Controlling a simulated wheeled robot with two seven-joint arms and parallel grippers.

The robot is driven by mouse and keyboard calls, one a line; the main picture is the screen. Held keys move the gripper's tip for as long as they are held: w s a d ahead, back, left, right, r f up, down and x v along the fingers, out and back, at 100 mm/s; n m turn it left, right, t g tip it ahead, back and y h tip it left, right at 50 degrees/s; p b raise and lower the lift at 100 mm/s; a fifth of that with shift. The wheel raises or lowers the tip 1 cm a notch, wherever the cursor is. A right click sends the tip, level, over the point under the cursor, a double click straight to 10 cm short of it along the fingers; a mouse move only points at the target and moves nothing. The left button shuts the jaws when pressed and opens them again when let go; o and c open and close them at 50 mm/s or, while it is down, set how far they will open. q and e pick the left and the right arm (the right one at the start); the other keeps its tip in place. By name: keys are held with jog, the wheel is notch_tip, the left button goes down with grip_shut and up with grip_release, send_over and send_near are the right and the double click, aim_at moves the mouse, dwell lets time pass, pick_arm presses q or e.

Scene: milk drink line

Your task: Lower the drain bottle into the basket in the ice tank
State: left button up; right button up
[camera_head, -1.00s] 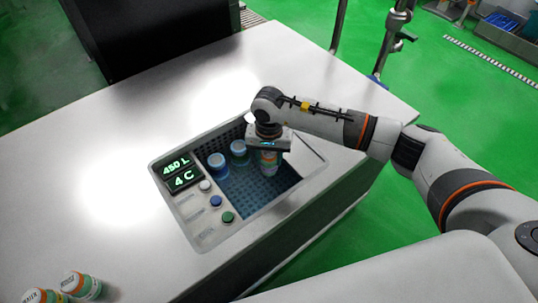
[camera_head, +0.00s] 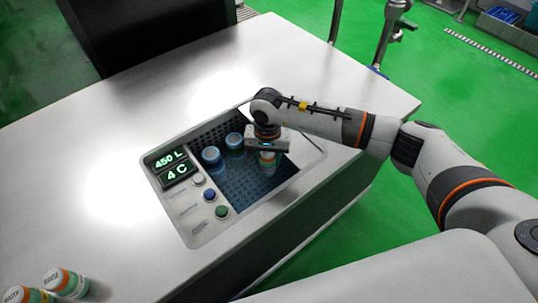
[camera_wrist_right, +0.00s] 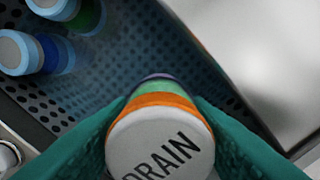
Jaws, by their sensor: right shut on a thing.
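The drain bottle (camera_head: 267,159), with a white cap marked DRAIN and an orange and green band, is held upright inside the ice tank (camera_head: 312,163). My right gripper (camera_head: 267,148) is shut on it near the cap; in the right wrist view its teal fingers (camera_wrist_right: 160,128) press both sides of the bottle (camera_wrist_right: 160,145). The dark blue perforated basket (camera_head: 240,190) lies below. Whether the bottle's base touches the basket floor is hidden. My left gripper is not in view.
Two more bottles (camera_head: 66,282) (camera_head: 28,294) stand at the counter's front left. Basket floor in front is clear.

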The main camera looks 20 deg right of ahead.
aim_at(266, 171)
pick_arm(q)
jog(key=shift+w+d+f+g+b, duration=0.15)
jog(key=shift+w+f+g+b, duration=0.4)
jog(key=shift+b, duration=0.65)
pick_arm(e)
jog(key=shift+a+f, duration=0.2)
jog(key=shift+f, duration=1.7)
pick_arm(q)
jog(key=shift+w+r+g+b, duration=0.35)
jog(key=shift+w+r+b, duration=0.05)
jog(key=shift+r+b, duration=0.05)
pick_arm(e)
jog(key=shift+w+a+f, duration=0.1)
jog(key=shift+a+f, duration=0.05)
jog(key=shift+f, duration=0.5)
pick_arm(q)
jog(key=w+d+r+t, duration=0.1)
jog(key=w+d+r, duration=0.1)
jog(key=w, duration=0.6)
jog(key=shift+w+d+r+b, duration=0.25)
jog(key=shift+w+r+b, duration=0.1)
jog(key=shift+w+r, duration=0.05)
pick_arm(e)
jog(key=shift+f, duration=0.3)
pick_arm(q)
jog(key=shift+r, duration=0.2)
pick_arm(e)
jog(key=shift+f, duration=0.1)
